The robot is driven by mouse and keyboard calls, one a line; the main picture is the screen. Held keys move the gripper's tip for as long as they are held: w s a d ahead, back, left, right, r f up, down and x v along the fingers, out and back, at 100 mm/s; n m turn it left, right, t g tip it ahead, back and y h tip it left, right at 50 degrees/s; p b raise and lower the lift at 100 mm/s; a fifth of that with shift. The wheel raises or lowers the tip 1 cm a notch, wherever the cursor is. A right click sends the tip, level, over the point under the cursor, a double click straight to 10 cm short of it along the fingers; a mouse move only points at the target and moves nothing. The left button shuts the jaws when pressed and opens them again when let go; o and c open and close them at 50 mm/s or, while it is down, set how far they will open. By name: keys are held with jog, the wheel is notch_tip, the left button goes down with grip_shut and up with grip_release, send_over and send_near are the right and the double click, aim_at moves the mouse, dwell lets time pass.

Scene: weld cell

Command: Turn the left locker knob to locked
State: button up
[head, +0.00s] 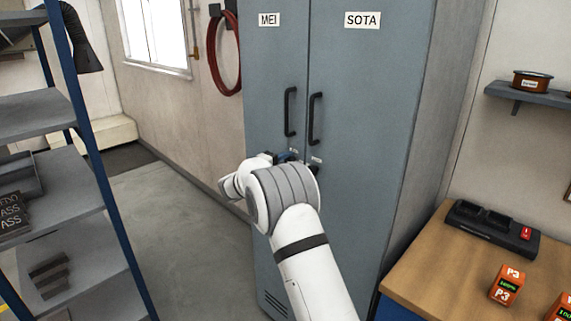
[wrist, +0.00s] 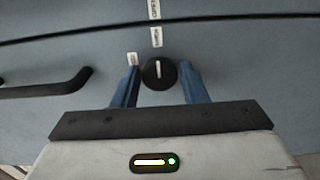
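The left locker door, marked MEI (head: 268,70), is closed. Its round black knob (wrist: 158,73) shows in the wrist view, with a white line pointing up the picture toward a small label (wrist: 156,37). Another small label (wrist: 132,58) sits beside the left finger; I cannot read either.
The right door, marked SOTA (head: 362,70), has its own handle (head: 315,118) and black knob (head: 314,169) close beside my gripper. A workbench (head: 440,265) with a charger (head: 492,228) stands at right. Shelves (head: 75,215) stand at left, with clear floor between.

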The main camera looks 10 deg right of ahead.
jog(key=c, duration=0.6)
jog(key=shift+f+n, duration=0.1)
jog(key=shift+n, duration=0.2)
jog(key=n+p, duration=0.3)
jog(key=n, duration=1.4)
jog(key=shift+n, duration=0.3)
